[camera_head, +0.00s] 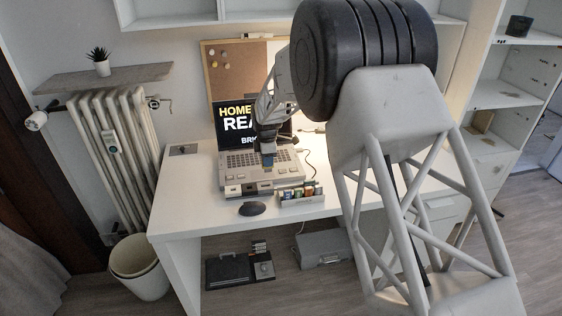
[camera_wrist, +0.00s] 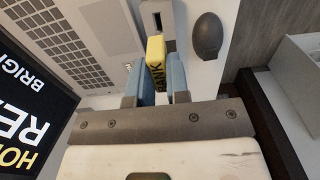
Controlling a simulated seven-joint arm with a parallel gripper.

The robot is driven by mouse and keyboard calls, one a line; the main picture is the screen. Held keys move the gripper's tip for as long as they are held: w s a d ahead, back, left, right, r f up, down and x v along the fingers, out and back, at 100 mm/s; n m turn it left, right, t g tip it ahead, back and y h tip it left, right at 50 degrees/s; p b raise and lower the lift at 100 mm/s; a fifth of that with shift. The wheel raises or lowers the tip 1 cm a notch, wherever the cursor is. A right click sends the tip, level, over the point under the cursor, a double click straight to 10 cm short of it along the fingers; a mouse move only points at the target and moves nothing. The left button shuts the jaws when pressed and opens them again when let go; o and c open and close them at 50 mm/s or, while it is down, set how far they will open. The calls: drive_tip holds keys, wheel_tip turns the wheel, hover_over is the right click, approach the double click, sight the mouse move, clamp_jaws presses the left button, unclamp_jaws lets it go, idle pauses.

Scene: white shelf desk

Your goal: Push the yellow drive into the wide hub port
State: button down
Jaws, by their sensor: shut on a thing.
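The yellow drive (camera_wrist: 156,52), with dark lettering, is held between the two blue fingers of my gripper (camera_wrist: 156,82) in the wrist view. Its far end points toward a pale grey block, the hub (camera_wrist: 147,8), which has a dark slot (camera_wrist: 157,20) facing up. A gap shows in the picture between drive and slot; their height apart is unclear. The drive cannot be made out there.
The keyboard device (camera_head: 252,160) has a lit screen (camera_head: 238,124) behind it. A dark mouse (camera_head: 252,209) lies in front, near the desk edge. A small tray (camera_head: 302,199) of coloured items stands at its right. The left of the white desk (camera_head: 178,185) is mostly bare.

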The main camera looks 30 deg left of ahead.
drive_tip(key=shift+s+a, duration=0.3)
drive_tip(key=shift+a, duration=0.35)
drive_tip(key=shift+f, duration=2.8)
drive_tip(key=shift+f, duration=1.65)
idle(0.4)
drive_tip(key=c, duration=1)
unclamp_jaws()
drive_tip(key=shift+r, duration=3.85)
drive_tip(key=shift+d, duration=0.1)
